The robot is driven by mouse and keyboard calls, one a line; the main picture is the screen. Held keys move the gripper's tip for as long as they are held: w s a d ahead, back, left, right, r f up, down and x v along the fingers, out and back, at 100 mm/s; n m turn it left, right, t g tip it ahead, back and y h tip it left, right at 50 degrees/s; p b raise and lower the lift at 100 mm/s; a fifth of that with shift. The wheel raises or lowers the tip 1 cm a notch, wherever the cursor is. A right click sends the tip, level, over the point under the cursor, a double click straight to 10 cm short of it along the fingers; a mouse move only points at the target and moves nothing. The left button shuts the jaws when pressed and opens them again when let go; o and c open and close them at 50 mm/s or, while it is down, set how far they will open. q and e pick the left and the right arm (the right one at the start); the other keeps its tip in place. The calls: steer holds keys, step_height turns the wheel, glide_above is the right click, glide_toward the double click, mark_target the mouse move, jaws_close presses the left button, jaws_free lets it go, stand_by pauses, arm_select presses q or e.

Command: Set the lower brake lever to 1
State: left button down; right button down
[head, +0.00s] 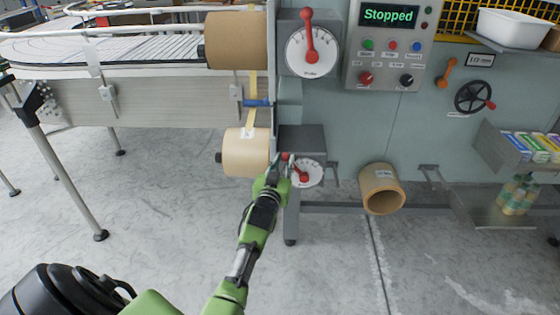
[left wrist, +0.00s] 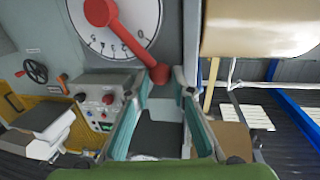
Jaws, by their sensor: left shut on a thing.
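The lower brake lever (head: 300,172) is red, on a white dial low on the machine's left side. In the head view it tilts up and left from its hub. In the left wrist view the lever (left wrist: 130,40) shows close up, with its round knob (left wrist: 160,74) between my fingertips. The dial (left wrist: 92,42) has dark digits at its rim, too small to read surely. My left gripper (head: 280,164) is shut on the knob, in front of the dial's left edge, and partly hides it. My right gripper is not in view.
The upper brake lever (head: 309,35) is red and points up on a larger dial. A lower paper roll (head: 245,153) sits close left of my gripper. A grey ledge (head: 302,138) juts out just above. A brown tube (head: 381,188) is to the right. The display (head: 388,15) reads "Stopped".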

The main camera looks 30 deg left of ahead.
arm_select(q)
steer(key=shift+w+d+r+m, duration=0.3)
steer(key=shift+d+m, duration=0.25)
steer(key=shift+m, duration=0.25)
steer(key=c, duration=1.8)
jaws_free()
steer(key=v, duration=1.2)
steer(key=shift+a+r, duration=0.1)
steer(key=shift+r, duration=0.05)
